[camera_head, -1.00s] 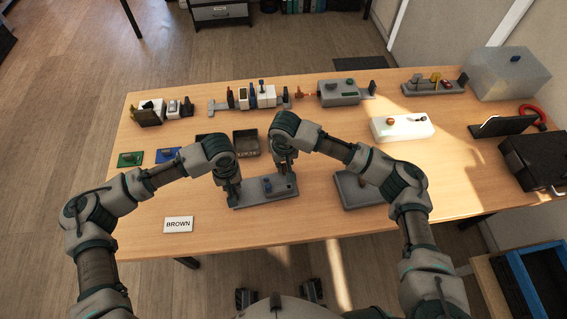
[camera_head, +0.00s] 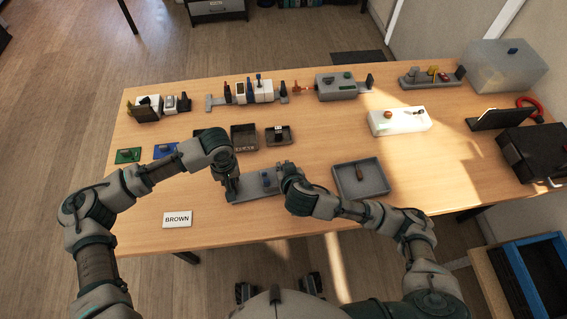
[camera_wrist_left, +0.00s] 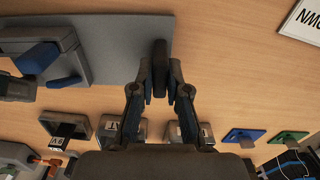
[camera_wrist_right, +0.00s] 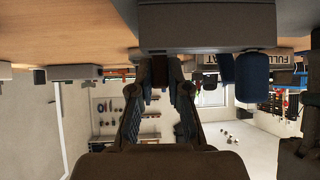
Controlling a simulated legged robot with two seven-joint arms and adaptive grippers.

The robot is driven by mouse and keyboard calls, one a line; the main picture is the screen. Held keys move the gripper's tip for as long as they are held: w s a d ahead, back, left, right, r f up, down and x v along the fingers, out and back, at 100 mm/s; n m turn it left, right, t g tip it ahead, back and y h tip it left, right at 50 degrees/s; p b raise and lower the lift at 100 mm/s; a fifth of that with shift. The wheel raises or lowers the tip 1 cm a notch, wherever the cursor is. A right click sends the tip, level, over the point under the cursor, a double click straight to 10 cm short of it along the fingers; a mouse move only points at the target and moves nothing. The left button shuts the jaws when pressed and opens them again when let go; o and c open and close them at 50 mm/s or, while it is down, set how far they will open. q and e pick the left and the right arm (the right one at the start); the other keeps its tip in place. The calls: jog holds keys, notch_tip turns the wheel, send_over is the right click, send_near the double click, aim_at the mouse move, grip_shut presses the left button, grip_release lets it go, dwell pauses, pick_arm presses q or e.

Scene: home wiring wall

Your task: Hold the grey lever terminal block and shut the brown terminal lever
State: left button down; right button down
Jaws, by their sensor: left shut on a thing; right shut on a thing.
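The grey lever terminal block (camera_head: 258,195) lies on the table in the head view, and its base plate also fills the top of the left wrist view (camera_wrist_left: 115,40). My left gripper (camera_head: 232,194) points down at its left end, shut on a dark upright grip (camera_wrist_left: 160,66) there. My right gripper (camera_head: 281,170) is at the block's right end, level and low. In the right wrist view its fingers (camera_wrist_right: 160,75) are shut on a small brown piece, apparently the brown lever (camera_wrist_right: 158,72), under the block's edge. A blue lever (camera_wrist_right: 252,70) stands beside it.
A card reading BROWN (camera_head: 177,219) lies front left. A grey tray (camera_head: 344,190) with a small brown item stands right of the block. Small trays (camera_head: 244,150) and wiring modules (camera_head: 250,104) stand behind. The table's front edge is close to my right forearm.

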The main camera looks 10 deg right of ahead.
pick_arm(q)
jog(key=shift+d, duration=0.1)
pick_arm(e)
jog(key=shift+s+a+f+t, duration=0.2)
jog(key=shift+s+f+t, duration=0.15)
jog(key=shift+t, duration=0.35)
jog(key=shift+s+d+f, duration=0.1)
jog(key=c, duration=1.2)
grip_release()
jog(key=shift+o, duration=0.4)
jog(key=shift+d, duration=0.1)
jog(key=shift+r, duration=0.2)
jog(key=v, duration=0.7)
jog(key=shift+s+d+f, duration=0.1)
jog(key=shift+s, duration=0.05)
